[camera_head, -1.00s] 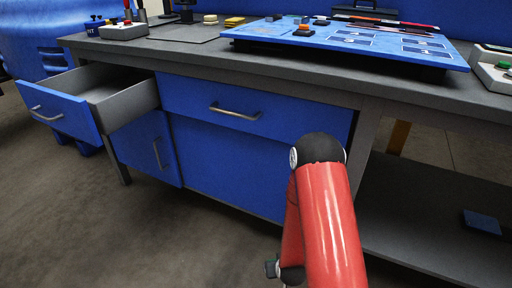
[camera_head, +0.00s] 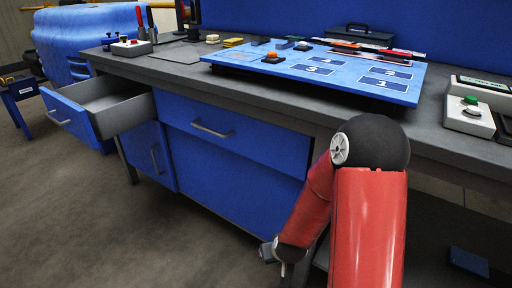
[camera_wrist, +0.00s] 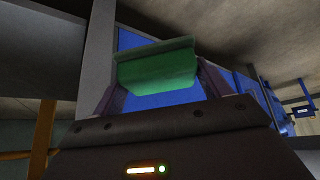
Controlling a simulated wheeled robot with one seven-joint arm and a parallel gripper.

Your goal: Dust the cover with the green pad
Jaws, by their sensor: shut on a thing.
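My gripper (camera_wrist: 160,84) is shut on the green pad (camera_wrist: 156,66), which sits between its two fingers in the wrist view. Blue surfaces show behind the pad, and I see no clear contact with them. The gripper and pad cannot be made out in the head view. A large blue rounded body (camera_head: 88,28) stands at the far left of the head view, beyond the bench. It may be the cover, but I cannot tell for sure.
A grey-topped workbench (camera_head: 170,72) runs across the view, with an open drawer (camera_head: 68,112) at its left. A tilted blue numbered board (camera_head: 330,72), a button box (camera_head: 130,47) and a grey control box (camera_head: 470,119) are on top. Floor is clear at lower left.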

